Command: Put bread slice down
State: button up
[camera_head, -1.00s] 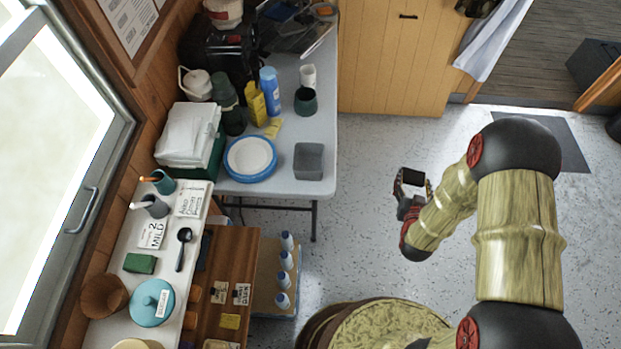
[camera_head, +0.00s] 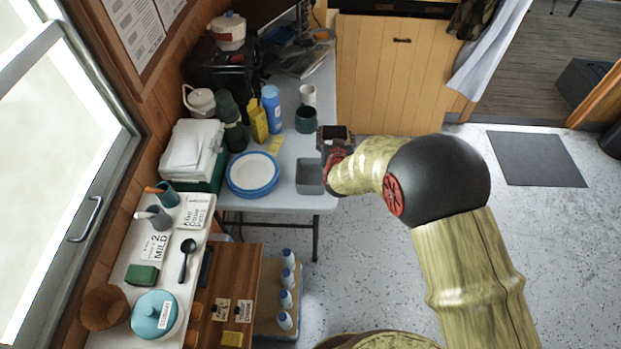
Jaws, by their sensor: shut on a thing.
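My gripper (camera_head: 334,136) is at the right edge of the folding table, just above and to the right of the grey open bin. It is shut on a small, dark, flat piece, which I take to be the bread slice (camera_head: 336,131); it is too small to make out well. A stack of blue-rimmed plates with a white top (camera_head: 253,172) stands on the table to the left of the bin (camera_head: 310,177). My arm comes in from the right and hides part of the table edge.
The white folding table (camera_head: 290,203) also holds a dark green cup (camera_head: 305,119), a white mug (camera_head: 308,95), a blue bottle (camera_head: 271,108) and a yellow bottle (camera_head: 258,119). A shelf with a teal pot (camera_head: 154,316) is at lower left.

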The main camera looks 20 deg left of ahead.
jog(key=shift+s+a+f+b, duration=0.6)
jog(key=shift+s+a+f, duration=0.35)
jog(key=shift+s+f, duration=0.8)
jog(key=shift+s+a+f+b, duration=0.55)
jog(key=shift+s+a+f, duration=0.6)
jog(key=shift+f, duration=1)
jog(key=shift+s+a+f+b, duration=0.6)
jog(key=shift+s+a+f, duration=0.15)
jog(key=shift+s+f, duration=1.1)
jog(key=shift+w+f, duration=0.1)
jog(key=shift+w, duration=0.05)
